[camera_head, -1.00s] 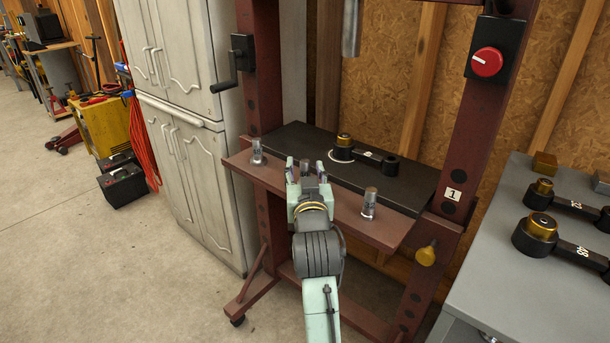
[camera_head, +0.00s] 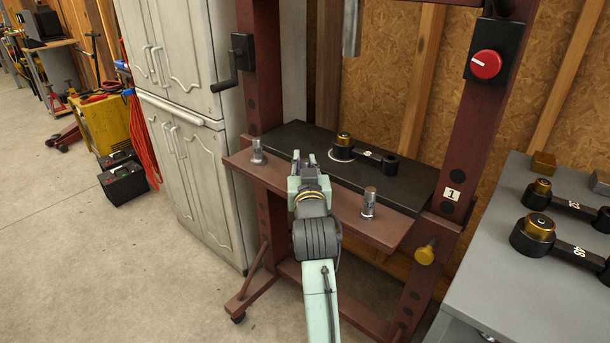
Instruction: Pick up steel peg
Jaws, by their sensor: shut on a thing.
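My gripper (camera_head: 304,158) is over the red-brown shelf (camera_head: 392,233) on the front of the press frame. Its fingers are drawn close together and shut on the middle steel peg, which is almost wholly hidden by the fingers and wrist. A second steel peg (camera_head: 257,150) stands upright at the left end of the shelf. A third steel peg (camera_head: 369,202) stands upright to the right of my gripper. Both are apart from it.
A black plate (camera_head: 415,192) behind the shelf bears a brass-topped black tool (camera_head: 343,148). Red-brown posts (camera_head: 455,150) flank the shelf. A white cabinet (camera_head: 190,120) stands left. A grey table (camera_head: 510,255) with more such tools is at right.

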